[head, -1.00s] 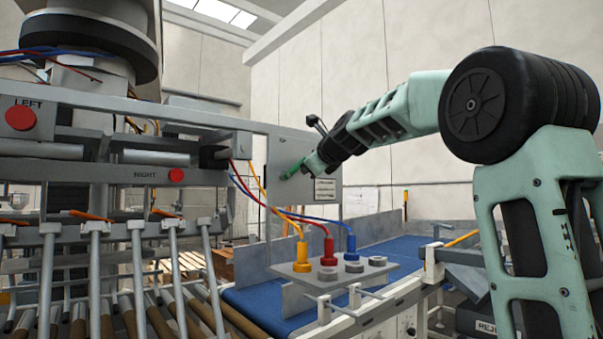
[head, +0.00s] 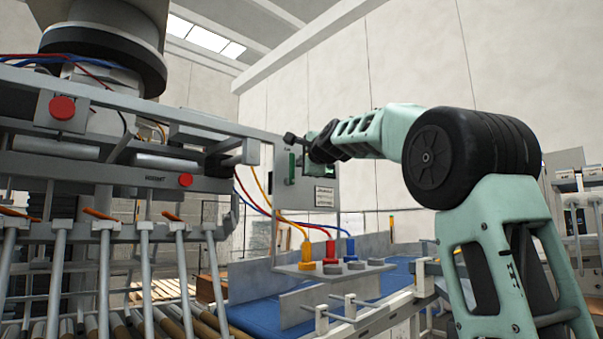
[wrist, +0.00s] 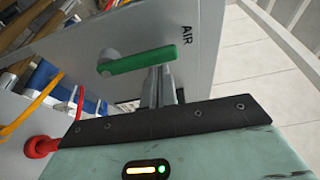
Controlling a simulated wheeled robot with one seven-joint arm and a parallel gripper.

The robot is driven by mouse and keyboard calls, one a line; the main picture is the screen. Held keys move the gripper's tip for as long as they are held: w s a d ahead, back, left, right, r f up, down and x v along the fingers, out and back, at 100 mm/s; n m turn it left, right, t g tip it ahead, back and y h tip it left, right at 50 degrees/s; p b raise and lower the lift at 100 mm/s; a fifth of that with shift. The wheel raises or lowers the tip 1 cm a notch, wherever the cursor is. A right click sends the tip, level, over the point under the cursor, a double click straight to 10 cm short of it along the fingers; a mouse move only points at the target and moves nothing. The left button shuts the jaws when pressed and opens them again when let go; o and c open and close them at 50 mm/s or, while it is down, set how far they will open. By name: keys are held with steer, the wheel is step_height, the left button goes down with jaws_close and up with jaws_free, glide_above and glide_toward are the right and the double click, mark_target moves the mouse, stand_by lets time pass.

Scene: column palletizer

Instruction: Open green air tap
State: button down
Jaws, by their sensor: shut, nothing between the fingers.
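The green air tap handle (head: 291,168) stands upright on the grey panel (head: 325,217) in the head view. In the wrist view the green handle (wrist: 145,59) lies across the picture, with its round grey pivot at its left end and the letters AIR beyond its right end. My gripper (wrist: 163,70) is shut and empty, its fingertips right beside the handle's right half. I cannot tell whether they touch it. In the head view my gripper is just right of the tap, and its fingers are hard to make out.
Yellow, red and blue hose plugs (head: 331,251) stand on a bracket below the panel. A blue conveyor (head: 262,316) runs beneath. Red buttons (head: 62,108) sit on the frame at left. In the wrist view, a yellow hose (wrist: 35,105) and a red plug (wrist: 42,147) lie at lower left.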

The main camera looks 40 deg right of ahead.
steer(key=shift+a+n+b, duration=0.25)
steer(key=shift+n+b, duration=0.05)
steer(key=shift+n, duration=0.2)
steer(key=shift+r, duration=0.15)
